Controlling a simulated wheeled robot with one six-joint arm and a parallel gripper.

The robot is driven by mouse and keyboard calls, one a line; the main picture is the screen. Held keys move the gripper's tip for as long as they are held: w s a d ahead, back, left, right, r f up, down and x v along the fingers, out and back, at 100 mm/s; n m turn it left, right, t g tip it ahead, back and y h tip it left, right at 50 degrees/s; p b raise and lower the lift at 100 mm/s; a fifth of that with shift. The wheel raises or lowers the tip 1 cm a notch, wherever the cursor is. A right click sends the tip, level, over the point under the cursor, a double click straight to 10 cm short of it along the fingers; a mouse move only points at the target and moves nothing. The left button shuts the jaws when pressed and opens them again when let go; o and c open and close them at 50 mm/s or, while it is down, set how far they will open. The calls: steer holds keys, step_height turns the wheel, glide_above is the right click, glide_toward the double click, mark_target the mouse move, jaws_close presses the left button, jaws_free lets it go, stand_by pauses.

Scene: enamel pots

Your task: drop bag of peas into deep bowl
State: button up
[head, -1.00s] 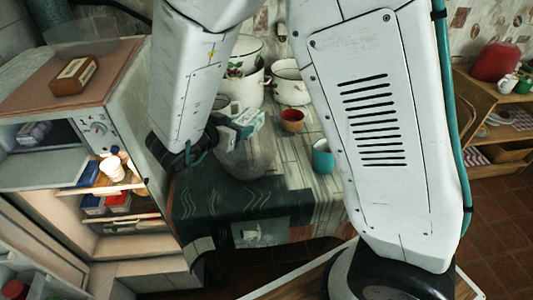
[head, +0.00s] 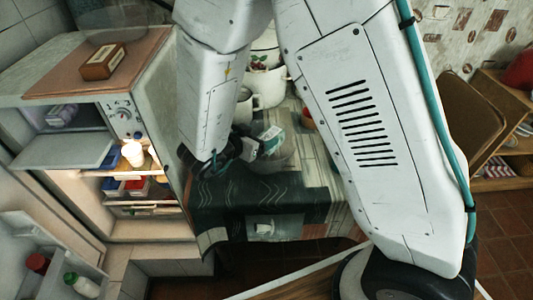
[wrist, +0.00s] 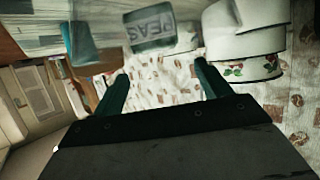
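The bag of peas (head: 271,138), white and green, shows in the head view just right of my gripper (head: 248,149), at the deep bowl (head: 277,162). The deep bowl looks like clear glass and stands on the table. In the wrist view the bag (wrist: 150,30) shows its PEAS label beyond my fingertips (wrist: 162,70). The fingers are wide apart and do not touch the bag. I cannot tell whether the bag is inside the bowl or still just above it. The bowl is not clear in the wrist view.
White enamel pots (head: 266,80) stand behind the bowl. A red cup (head: 307,118) is partly hidden by my arm. A teal mug (wrist: 82,45) shows in the wrist view. An open fridge (head: 130,190) stands at the left.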

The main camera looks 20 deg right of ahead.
steer(key=v, duration=0.7)
steer(key=shift+s+a+r, duration=0.2)
steer(key=shift+s+a, duration=0.05)
steer(key=shift+a, duration=0.05)
stand_by(0.3)
